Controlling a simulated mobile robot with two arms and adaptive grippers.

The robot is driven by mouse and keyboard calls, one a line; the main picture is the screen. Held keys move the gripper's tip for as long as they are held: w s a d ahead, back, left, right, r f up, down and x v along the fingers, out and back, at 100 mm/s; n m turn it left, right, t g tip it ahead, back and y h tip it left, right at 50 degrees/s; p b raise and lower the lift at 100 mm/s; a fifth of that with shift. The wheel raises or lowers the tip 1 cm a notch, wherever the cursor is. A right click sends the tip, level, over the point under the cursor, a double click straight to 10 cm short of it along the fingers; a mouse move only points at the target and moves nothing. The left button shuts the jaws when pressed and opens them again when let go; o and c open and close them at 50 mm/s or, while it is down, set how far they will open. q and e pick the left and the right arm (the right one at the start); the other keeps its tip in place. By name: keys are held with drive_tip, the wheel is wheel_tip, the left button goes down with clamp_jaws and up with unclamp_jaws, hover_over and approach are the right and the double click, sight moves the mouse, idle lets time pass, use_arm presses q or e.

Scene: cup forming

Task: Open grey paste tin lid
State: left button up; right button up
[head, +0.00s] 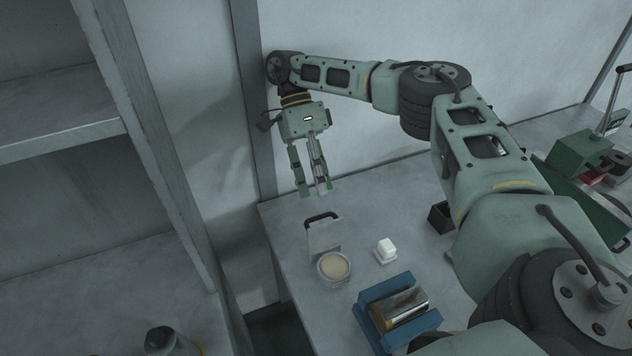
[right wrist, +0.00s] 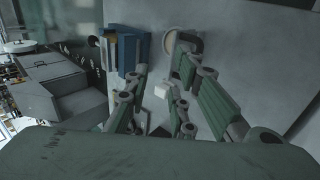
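The round tin (head: 333,268) stands near the table's left edge in the head view, with a pale beige surface inside its rim. Its grey lid (head: 323,238) stands tilted up at the far side of the tin, with a black handle (head: 321,217) on top. The tin and raised lid also show at the top of the right wrist view, where the black handle (right wrist: 170,42) is seen. My right gripper (head: 312,190) is above the table's far left part, apart from the handle. Its fingers are spread and nothing is between them. My left gripper is out of view.
A small white block (head: 385,250) stands right of the tin. A blue holder (head: 372,297) with a shiny metal cylinder (head: 405,304) is in front. A small black box (head: 440,217) and a green machine (head: 580,155) are at right. Shelving (head: 60,135) stands left of the table.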

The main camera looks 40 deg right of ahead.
drive_tip(key=shift+w+f+n+b, duration=0.1)
drive_tip(key=shift+f+n+b, duration=0.2)
drive_tip(key=shift+n, duration=0.1)
drive_tip(key=shift+c, duration=0.9)
drive_tip(key=w+n+t+b, duration=0.1)
drive_tip(key=n, duration=0.1)
drive_tip(key=w+f+n+t+b, duration=0.1)
drive_tip(key=n+b, duration=0.1)
drive_tip(key=n, duration=0.1)
drive_tip(key=w+f+n+t+h+b, duration=0.1)
drive_tip(key=n+b, duration=0.1)
drive_tip(key=n, duration=0.1)
drive_tip(key=shift+d, duration=0.15)
clamp_jaws()
drive_tip(key=w+d+r+n+t+h+b, duration=0.15)
drive_tip(key=w+n+t+b, duration=0.3)
drive_tip(key=n, duration=0.45)
wheel_tip(320, 180, down, 9)
drive_tip(key=p, duration=0.1)
drive_tip(key=shift+y, duration=0.25)
drive_tip(key=s, duration=0.1)
drive_tip(key=s+p, duration=0.1)
drive_tip(key=s+a+r, duration=0.1)
drive_tip(key=s, duration=0.1)
drive_tip(key=shift+r, duration=0.1)
